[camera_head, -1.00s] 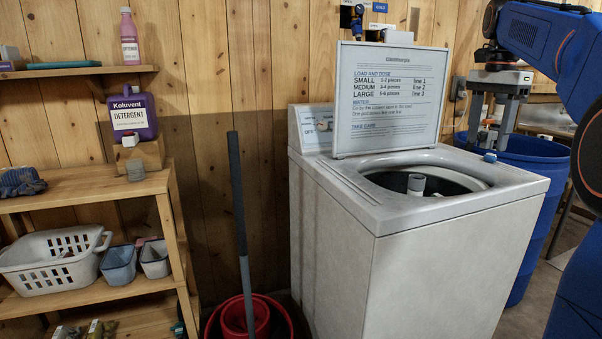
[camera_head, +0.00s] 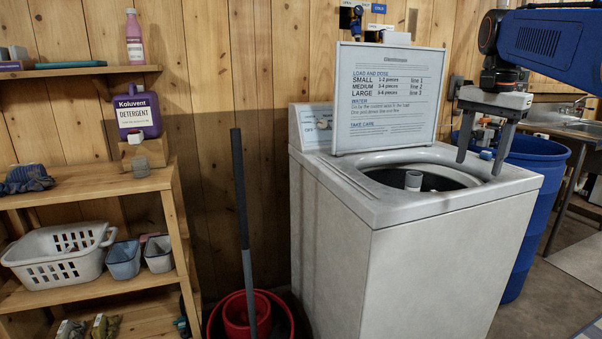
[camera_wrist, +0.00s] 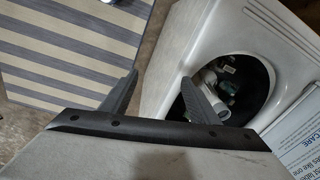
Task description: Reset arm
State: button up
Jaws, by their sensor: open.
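My gripper (camera_head: 479,158) is open and empty, with its two fingers pointing down above the right rear corner of the washing machine (camera_head: 440,235). In the wrist view my gripper (camera_wrist: 160,88) shows its fingers spread apart, with the washer tub (camera_wrist: 245,90) beyond the right finger. The washer's lid (camera_head: 390,98) stands raised, with printed instructions on it. Inside the open tub a pale agitator post (camera_head: 413,180) shows.
A blue barrel (camera_head: 535,200) stands right of the washer. A red bucket (camera_head: 285,325) with a grey-handled mop or pole stands to its left. A wooden shelf (camera_head: 100,180) at left holds a purple detergent jug (camera_head: 138,113) and a white basket (camera_head: 60,255). A striped mat (camera_wrist: 70,45) lies on the floor.

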jog(key=s+a+f+n+t, duration=0.1)
jog(key=s+a+f+n, duration=0.2)
jog(key=s+f, duration=0.5)
jog(key=s+a+f+n+t, duration=0.1)
jog(key=s+a+f+n, duration=0.3)
jog(key=s+f, duration=0.4)
jog(key=s+a+f+n+t, duration=0.1)
jog(key=s+a+f+n, duration=0.3)
jog(key=s+f, duration=0.4)
notch_tip(320, 180, down, 5)
jog(key=shift+s+t, duration=0.35)
jog(key=shift+t, duration=0.05)
